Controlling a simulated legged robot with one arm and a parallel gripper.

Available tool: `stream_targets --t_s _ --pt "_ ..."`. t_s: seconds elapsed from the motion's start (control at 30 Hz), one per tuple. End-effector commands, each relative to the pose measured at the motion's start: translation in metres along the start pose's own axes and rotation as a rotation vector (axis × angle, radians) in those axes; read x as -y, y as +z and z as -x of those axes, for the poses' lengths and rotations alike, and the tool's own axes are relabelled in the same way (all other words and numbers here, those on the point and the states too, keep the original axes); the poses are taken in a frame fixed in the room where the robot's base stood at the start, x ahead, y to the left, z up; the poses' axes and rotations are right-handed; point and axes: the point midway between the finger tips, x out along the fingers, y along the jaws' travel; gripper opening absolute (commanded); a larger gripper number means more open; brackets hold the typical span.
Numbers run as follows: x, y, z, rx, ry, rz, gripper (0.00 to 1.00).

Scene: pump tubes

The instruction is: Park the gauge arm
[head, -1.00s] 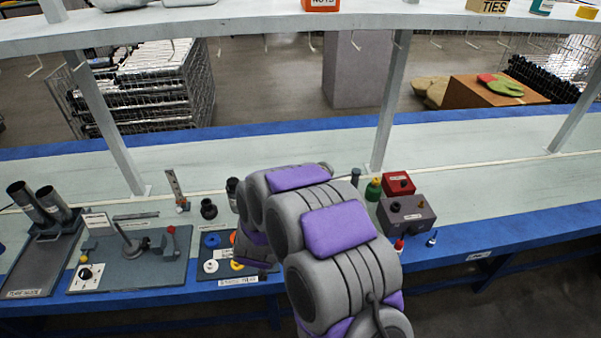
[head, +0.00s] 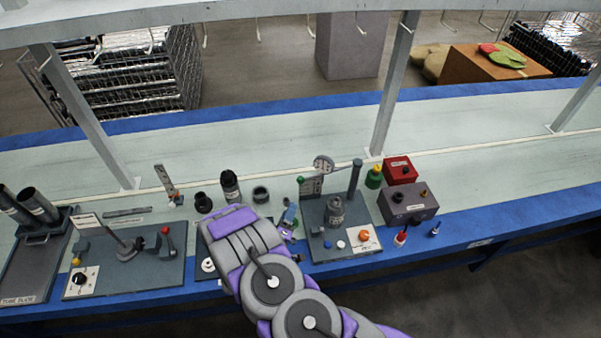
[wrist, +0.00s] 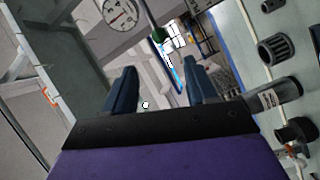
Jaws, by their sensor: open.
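The gauge station's base plate (head: 372,246) is on the bench right of my arm, with a dark post (head: 355,178) at its back right. My gripper (wrist: 162,82) is open and empty. In the head view it is left of the station, partly hidden by my arm.
A metal cylinder (head: 335,210) stands on the station plate. Grey box (head: 408,205) and red box (head: 400,170) are to its right. Black cylinder (head: 230,187) and dark ring (head: 261,194) are behind my arm. Another fixture plate (head: 150,270) is left. The shelf post (head: 392,90) rises behind.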

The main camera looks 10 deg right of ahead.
Motion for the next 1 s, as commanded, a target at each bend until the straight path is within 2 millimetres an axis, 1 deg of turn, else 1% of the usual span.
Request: stream_targets --t_s 0.17,0.47,0.8,0.9,1.0 --pt "0.000 0.000 -0.020 0.002 0.003 -0.005 0.57" --pt "0.001 0.002 -0.070 0.006 0.000 -0.006 0.57" --pt "0.001 0.001 -0.134 0.005 0.000 -0.006 0.57" --pt "0.000 0.000 -0.149 0.002 0.003 -0.006 0.57" --pt "0.001 0.000 -0.160 0.002 0.000 -0.006 0.57"
